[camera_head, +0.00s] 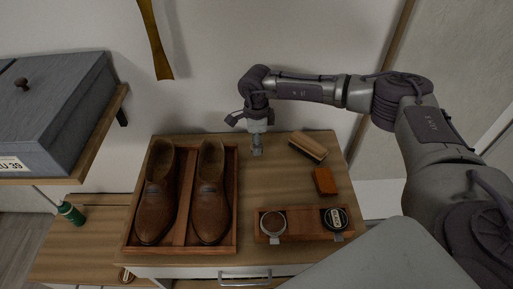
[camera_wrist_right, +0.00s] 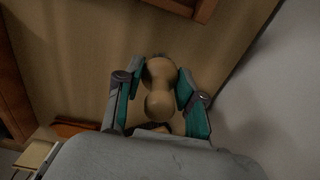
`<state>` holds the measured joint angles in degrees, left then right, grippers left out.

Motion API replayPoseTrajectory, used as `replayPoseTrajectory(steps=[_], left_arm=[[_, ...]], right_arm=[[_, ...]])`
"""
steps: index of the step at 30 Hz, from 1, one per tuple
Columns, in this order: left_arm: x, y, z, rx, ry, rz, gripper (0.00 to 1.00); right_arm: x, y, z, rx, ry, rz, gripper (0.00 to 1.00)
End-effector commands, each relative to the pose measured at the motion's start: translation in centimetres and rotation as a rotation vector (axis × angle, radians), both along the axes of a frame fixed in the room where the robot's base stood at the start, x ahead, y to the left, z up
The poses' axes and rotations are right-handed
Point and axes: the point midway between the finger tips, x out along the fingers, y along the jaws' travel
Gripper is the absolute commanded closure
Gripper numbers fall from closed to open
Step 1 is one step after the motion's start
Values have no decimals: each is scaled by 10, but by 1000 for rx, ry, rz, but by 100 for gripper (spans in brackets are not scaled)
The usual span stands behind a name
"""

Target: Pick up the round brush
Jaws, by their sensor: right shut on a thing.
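The round brush (camera_wrist_right: 159,88) has a tan, rounded wooden handle with a narrow waist. In the right wrist view it stands between the two teal-padded fingers of my right gripper (camera_wrist_right: 160,112), which is shut on it. In the head view my right gripper (camera_head: 256,146) points down over the back middle of the wooden cabinet top (camera_head: 272,185). The brush is mostly hidden by the gripper there, and I cannot tell whether it still touches the top. My left gripper is not in view.
A wooden tray (camera_head: 181,237) with brown shoes (camera_head: 209,195) lies left of the gripper. A rectangular brush (camera_head: 307,147), an orange-brown block (camera_head: 324,181) and a tin holder (camera_head: 300,235) lie to its right and front. A grey box (camera_head: 60,110) stands on a shelf at left. The wall is close behind.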

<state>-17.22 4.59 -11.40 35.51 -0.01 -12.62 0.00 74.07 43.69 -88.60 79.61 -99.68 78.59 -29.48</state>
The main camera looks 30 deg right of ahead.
Motion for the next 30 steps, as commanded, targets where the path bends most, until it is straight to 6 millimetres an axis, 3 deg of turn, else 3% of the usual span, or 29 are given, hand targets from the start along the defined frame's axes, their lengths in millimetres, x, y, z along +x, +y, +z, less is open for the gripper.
replayPoseTrajectory(steps=[3,12,18,30], left_arm=[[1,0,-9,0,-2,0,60],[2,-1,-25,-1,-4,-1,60],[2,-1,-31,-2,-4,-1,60],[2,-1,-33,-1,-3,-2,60]], right_arm=[[1,-2,19,1,-6,-1,94],[-42,-58,58,0,-4,-4,94],[-61,-82,78,0,-3,-2,94],[-70,-93,88,1,-1,0,94]])
